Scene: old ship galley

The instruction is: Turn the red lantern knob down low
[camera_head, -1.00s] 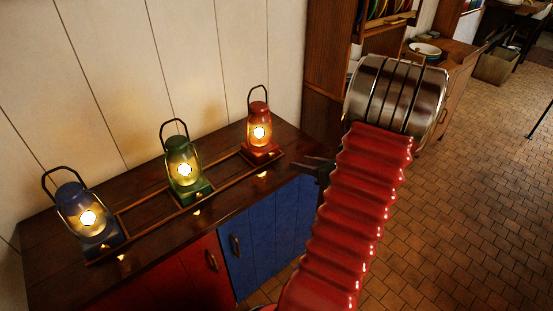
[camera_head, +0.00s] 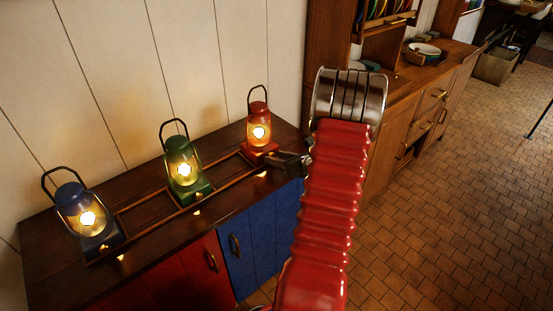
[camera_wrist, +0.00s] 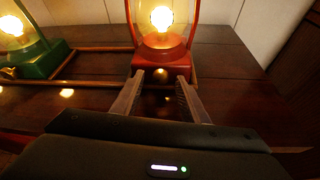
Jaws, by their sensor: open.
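The red lantern (camera_head: 258,125) stands lit at the right end of the cabinet top. In the wrist view its red base (camera_wrist: 163,64) and bright glass (camera_wrist: 162,25) fill the upper middle. A small brass knob (camera_wrist: 163,74) shows low on the front of the base. My gripper (camera_head: 279,160) is beside the lantern's front, at its right in the head view. In the wrist view my gripper (camera_wrist: 161,76) has its two fingers apart, one on each side of the knob's place. I cannot tell whether a finger touches it.
A lit green lantern (camera_head: 184,167) and a lit blue lantern (camera_head: 83,212) stand to the left in the same row. A low wooden rail (camera_head: 140,206) runs along the row. The wall (camera_head: 215,60) is close behind. The tiled floor (camera_head: 440,220) at right is clear.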

